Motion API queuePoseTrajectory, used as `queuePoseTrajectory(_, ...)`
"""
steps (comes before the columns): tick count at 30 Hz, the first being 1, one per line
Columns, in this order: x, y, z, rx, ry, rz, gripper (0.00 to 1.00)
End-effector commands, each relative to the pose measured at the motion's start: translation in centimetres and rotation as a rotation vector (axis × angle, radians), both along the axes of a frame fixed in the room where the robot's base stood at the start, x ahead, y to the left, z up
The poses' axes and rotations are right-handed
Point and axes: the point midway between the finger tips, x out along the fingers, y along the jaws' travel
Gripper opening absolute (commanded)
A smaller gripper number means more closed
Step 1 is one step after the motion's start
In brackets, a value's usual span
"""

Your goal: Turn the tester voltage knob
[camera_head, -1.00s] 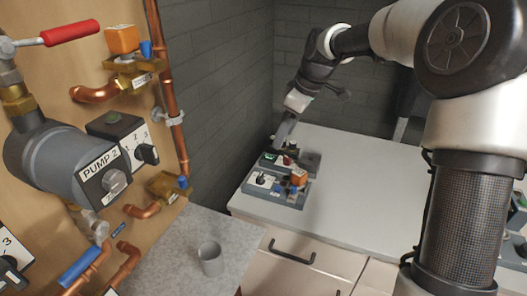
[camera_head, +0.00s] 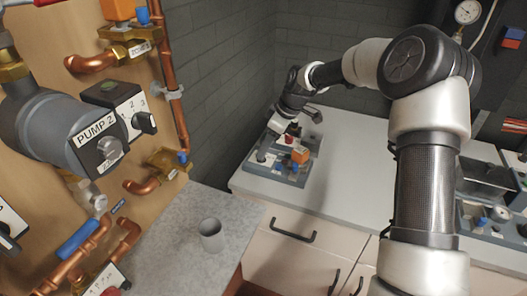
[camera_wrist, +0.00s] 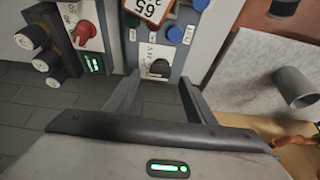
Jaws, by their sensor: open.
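The grey tester (camera_head: 290,178) sits at the left end of the white counter, with an orange block (camera_head: 300,155) on it. In the wrist view, a black knob (camera_wrist: 160,68) is on the tester's white panel, beyond and between my fingertips. I cannot read which knob is marked for voltage. My gripper (camera_wrist: 160,92) is open and empty, pointing at the black knob and apart from it. In the head view, my wrist partly hides the tester's far side.
Blue buttons (camera_wrist: 175,33) and an orange block marked 65 (camera_wrist: 152,10) are close to the black knob. A grey cup (camera_head: 210,235) stands on the grey ledge. The pump and copper pipes (camera_head: 172,90) are at left.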

Motion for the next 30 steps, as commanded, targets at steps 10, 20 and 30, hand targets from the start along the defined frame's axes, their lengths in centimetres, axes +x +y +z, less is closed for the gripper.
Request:
queuePoseTrajectory(10, 0.4, 1.1, -2.8, -0.001, 0.0, 0.0, 0.5)
queuePoseTrajectory(20, 0.4, 1.1, -2.8, -0.001, 0.0, 0.0, 0.35)
queuePoseTrajectory(30, 0.5, 1.1, -2.8, -0.002, -0.001, -0.009, 0.09)
